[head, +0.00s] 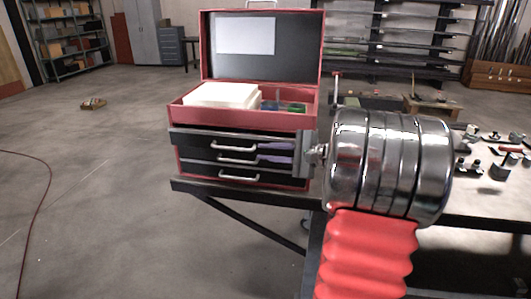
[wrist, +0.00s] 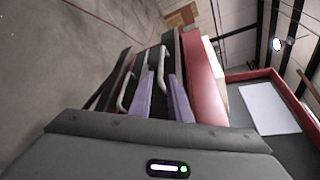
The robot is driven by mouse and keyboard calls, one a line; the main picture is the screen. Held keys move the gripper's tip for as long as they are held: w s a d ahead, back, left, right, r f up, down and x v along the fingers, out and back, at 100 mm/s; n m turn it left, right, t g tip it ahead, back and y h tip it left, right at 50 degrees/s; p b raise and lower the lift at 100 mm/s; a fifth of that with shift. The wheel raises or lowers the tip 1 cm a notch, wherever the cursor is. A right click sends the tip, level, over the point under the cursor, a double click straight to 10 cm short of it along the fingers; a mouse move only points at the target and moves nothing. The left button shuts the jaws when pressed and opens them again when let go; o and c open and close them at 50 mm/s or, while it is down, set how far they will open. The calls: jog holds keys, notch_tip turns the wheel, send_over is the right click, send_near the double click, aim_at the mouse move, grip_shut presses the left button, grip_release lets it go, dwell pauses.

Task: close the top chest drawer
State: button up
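The red tool chest (head: 187,115) stands on a table in the head view, with its lid up. Its top drawer (head: 190,138) has a dark front and a pale bar handle (head: 228,146); the front stands out from the chest body, so it looks partly open. Two lower drawers with handles are beneath it. My gripper (head: 258,152) is at the right part of the drawer fronts. Its two purple fingers show apart, with a narrow gap, in the wrist view (wrist: 161,76). I see nothing clamped between them. Exact contact with the drawer or handle is unclear.
A white block (head: 222,94) and small items lie in the chest's top tray. The table (head: 490,203) extends right, with several small parts on it. Shelves (head: 420,50) stand behind. The floor left of the chest is mostly free.

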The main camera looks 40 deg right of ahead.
jog(key=shift+c, duration=0.4)
jog(key=shift+a, duration=0.2)
jog(key=shift+c, duration=0.6)
jog(key=a+n+g, duration=0.1)
jog(key=a, duration=0.3)
jog(key=a+n+g+y, duration=0.1)
jog(key=a+n, duration=0.1)
jog(key=a, duration=0.3)
jog(key=a+n+g, duration=0.1)
jog(key=a, duration=0.4)
jog(key=shift+s+a+f+n+g+y, duration=0.15)
jog(key=shift+s+f+n+g+y, duration=0.15)
jog(key=shift+s+f+g, duration=0.1)
grip_shut()
jog(key=s+a+f+n+g+h, duration=0.1)
jog(key=s+a+f+n+g, duration=0.2)
jog(key=s+a, duration=0.45)
jog(key=s+a+f+n+g+h, duration=0.1)
jog(key=s+a+n+g, duration=0.3)
jog(key=a, duration=0.6)
jog(key=s+a+n+t+h, duration=0.2)
jog(key=s+n+h, duration=0.2)
jog(key=s+n, duration=0.5)
jog(key=shift+f+h, duration=0.4)
jog(key=shift+f, duration=0.05)
jog(key=shift+s+d, duration=0.1)
